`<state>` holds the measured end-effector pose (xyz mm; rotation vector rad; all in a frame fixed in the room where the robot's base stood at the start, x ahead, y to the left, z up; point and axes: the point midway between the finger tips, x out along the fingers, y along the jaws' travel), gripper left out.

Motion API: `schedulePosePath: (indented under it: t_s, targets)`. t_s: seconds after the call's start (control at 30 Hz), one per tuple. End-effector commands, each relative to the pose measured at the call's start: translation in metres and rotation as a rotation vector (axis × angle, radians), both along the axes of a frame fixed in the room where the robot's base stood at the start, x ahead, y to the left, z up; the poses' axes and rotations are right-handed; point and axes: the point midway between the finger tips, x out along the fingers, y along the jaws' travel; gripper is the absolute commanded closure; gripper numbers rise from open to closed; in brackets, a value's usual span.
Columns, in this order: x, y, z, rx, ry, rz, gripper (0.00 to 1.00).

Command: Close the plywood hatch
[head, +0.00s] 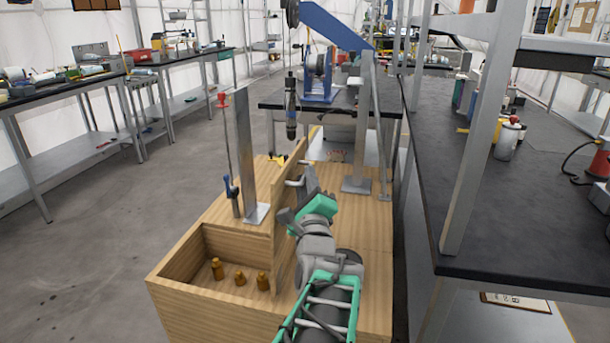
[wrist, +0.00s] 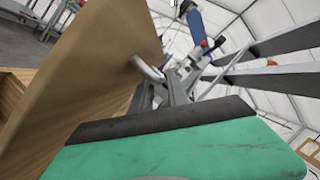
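The plywood hatch (head: 284,215) stands up on edge on the wooden box, open, with the compartment exposed on its left. In the wrist view the hatch (wrist: 85,75) fills the left side as a tilted panel. A metal handle (head: 294,183) sticks out from its right face; it also shows in the wrist view (wrist: 148,69), just beyond the fingers. My gripper (head: 300,200) is on the right side of the hatch, close to the handle. In the wrist view the fingers (wrist: 161,92) show a gap between them. Whether they touch the handle is unclear.
The open compartment (head: 188,258) holds several small brass weights (head: 239,278). A metal post (head: 245,155) stands on the box left of the hatch, and another post (head: 361,130) behind right. A dark workbench (head: 480,225) flanks the right side. Floor is clear at left.

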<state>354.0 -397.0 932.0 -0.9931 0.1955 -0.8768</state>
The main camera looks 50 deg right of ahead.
Motion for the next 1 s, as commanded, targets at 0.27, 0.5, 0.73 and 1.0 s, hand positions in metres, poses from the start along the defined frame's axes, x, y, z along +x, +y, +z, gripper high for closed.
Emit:
schedulePosePath:
  t_s: [0.27, 0.5, 0.73, 1.0]
  targets:
    - [0.0141, -0.0149, 0.0048, 0.000, 0.001, 0.000, 0.80]
    - [0.0136, -0.0147, 0.0048, -0.001, 0.002, 0.000, 0.88]
    - [0.0136, -0.0147, 0.0047, -0.001, 0.002, 0.000, 1.00]
    - [0.0135, -0.0146, 0.0045, -0.001, 0.002, 0.000, 1.00]
